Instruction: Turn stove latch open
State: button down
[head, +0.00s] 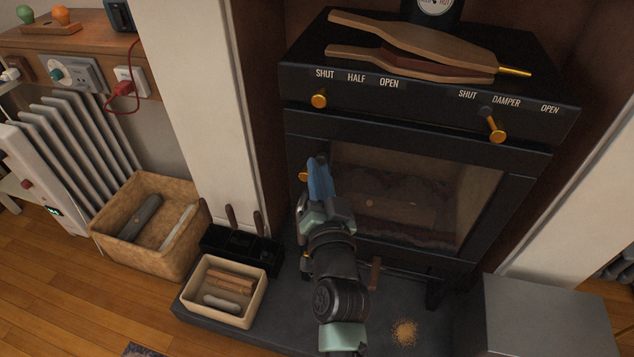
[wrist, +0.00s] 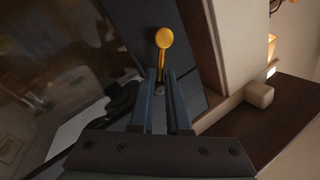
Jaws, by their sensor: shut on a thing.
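The black stove (head: 300,135) has a glass door (head: 420,195), which looks closed. A small part of the gold latch (head: 303,176) shows at the door's left edge, beside my fingers; the rest is hidden behind them. In the wrist view the gold knob of the latch (wrist: 163,38) stands beyond my fingertips, with its stem running down between them. My gripper (head: 318,164) is at the door's left side, its blue fingers shut on the latch stem, as the wrist view also shows (wrist: 160,76).
Above the door are a left gold lever (head: 319,98) and a damper lever (head: 495,130). Wooden bellows (head: 420,50) lie on top. A wood box (head: 255,300), black tool holder (head: 240,247) and basket (head: 105,215) stand left. A grey box (head: 545,315) stands right.

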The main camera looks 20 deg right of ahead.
jog(key=shift+s+d+r+m+b, duration=0.1)
jog(key=shift+d+r+m+b, duration=0.2)
jog(key=shift+r+m, duration=0.1)
jog(key=c, duration=0.9)
grip_release()
jog(key=shift+f, duration=0.2)
jog(key=shift+s+f, duration=0.1)
jog(key=shift+b+v, duration=0.55)
jog(key=shift+v, duration=5.85)
jog(key=shift+a+f, duration=0.1)
jog(key=shift+f, duration=0.05)
